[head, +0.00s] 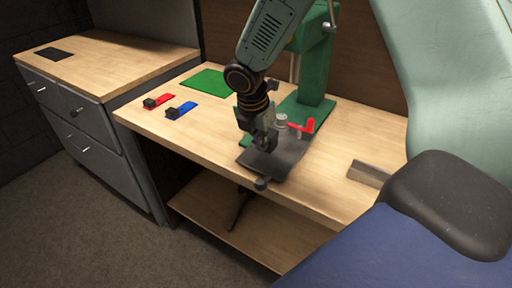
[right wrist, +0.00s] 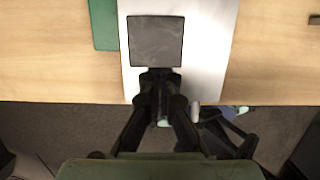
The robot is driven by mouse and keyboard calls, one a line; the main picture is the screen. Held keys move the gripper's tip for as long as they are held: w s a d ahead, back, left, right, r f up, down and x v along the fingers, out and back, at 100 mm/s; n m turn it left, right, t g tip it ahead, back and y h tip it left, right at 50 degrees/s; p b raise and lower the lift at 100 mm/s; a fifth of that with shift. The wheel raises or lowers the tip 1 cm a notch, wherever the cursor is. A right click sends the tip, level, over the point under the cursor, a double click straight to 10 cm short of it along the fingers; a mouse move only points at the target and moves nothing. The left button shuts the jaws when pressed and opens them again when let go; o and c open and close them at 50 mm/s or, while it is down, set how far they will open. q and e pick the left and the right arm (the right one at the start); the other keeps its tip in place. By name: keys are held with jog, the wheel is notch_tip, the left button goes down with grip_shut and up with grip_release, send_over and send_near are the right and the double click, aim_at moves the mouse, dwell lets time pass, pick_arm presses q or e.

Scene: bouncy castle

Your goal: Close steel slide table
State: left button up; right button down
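The steel slide table (head: 289,157) is a flat grey plate on the wooden workbench, in front of the green drill press (head: 318,70). A dark round knob (head: 262,184) sits at its front edge. My right gripper (head: 261,143) points down over the left part of the plate, and its tips hide some of it. In the right wrist view, the fingertips (right wrist: 159,76) are close together beside a dark square piece (right wrist: 156,41) over a pale plate (right wrist: 185,82). I cannot tell whether they touch or grip anything. My left gripper is out of view.
A red handle (head: 307,126) stands just right of my right gripper. Red (head: 160,101) and blue (head: 181,110) clamps and a green mat (head: 211,82) lie on the left of the workbench (head: 225,120). A grey metal piece (head: 368,173) lies at the right. A drawer cabinet (head: 70,105) adjoins the left side.

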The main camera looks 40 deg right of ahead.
aim_at(272, 129)
jog(key=d+p, duration=0.1)
jog(key=w+d, duration=0.1)
jog(key=d, duration=0.1)
jog(key=w+d+p, duration=0.1)
jog(key=shift+d+r+p, duration=0.2)
jog(key=shift+p, duration=0.1)
jog(key=shift+w+d+f+p, duration=0.15)
jog(key=shift+d+p, duration=0.2)
jog(key=shift+d, duration=0.25)
jog(key=shift+w+d, duration=0.15)
